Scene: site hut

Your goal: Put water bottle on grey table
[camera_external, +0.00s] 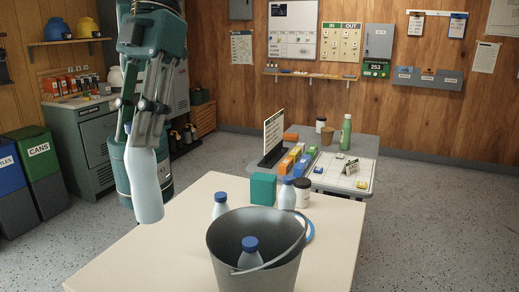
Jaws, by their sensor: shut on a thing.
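My gripper (148,132) hangs at the upper left and is shut on a pale water bottle (146,188) with its fingers around the top. The grey table (366,147) stands behind the cream table, to the right of my gripper. Similar blue-capped bottles stand on the cream table, one behind the bucket (220,206) and one farther right (287,194). Another blue-capped bottle (250,257) is inside the bucket.
The metal bucket (286,276) stands on the cream table (150,262), near a teal box (263,188) and a jar (303,194). The grey table holds an upright sign (274,134), coloured blocks (293,158), a white board (343,172), a cup (327,136) and a green bottle (346,133).

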